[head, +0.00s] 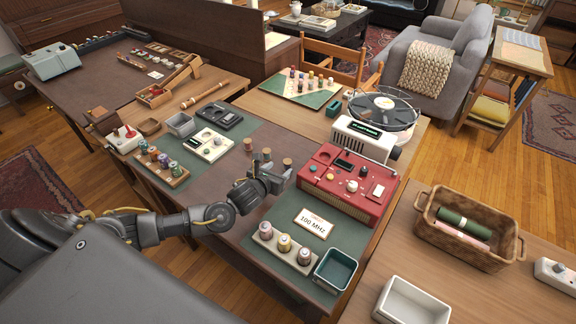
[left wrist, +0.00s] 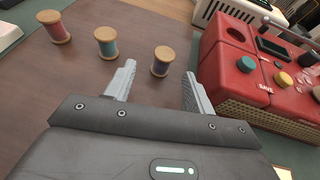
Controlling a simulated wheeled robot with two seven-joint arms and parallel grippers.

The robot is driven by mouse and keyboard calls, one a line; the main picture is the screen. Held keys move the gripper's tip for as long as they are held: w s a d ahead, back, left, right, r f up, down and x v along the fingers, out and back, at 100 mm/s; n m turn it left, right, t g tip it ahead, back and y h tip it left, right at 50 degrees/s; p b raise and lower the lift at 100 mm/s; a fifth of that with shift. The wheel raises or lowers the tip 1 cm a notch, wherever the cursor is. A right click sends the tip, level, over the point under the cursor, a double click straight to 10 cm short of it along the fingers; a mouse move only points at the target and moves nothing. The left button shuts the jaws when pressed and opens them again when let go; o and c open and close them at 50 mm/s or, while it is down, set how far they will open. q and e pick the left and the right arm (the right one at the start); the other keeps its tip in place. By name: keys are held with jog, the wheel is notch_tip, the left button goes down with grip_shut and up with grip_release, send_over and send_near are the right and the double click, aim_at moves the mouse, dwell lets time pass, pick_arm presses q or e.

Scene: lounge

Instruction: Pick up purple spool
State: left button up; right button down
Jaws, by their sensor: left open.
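My left gripper (head: 276,176) is open and empty, low over the dark table beside the red radio. In the left wrist view its two fingertips (left wrist: 157,82) are apart. A small spool with wooden ends (left wrist: 162,60) stands upright just beyond and between them; its thread colour is hard to tell. A teal spool (left wrist: 106,42) and a reddish-pink spool (left wrist: 55,28) stand in a row to its left. I cannot single out a clearly purple spool.
The red radio (head: 330,200) stands close right of my gripper. A teal open box (head: 334,270) and a "100 MHz" card (head: 314,222) lie nearer. A wooden rack of spools (head: 178,180) is at left. Bare tabletop shows around the row of loose spools.

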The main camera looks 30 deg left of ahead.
aim_at(285, 166)
pick_arm(q)
jog(key=shift+w, duration=0.4)
jog(key=x, duration=0.4)
jog(key=shift+w+d+f+p, duration=0.1)
jog(key=shift+d+f+p, duration=0.15)
jog(key=shift+f+p, duration=0.15)
jog(key=shift+c, duration=0.9)
jog(key=c, duration=0.9)
jog(key=shift+o, duration=0.2)
jog(key=shift+r, duration=0.1)
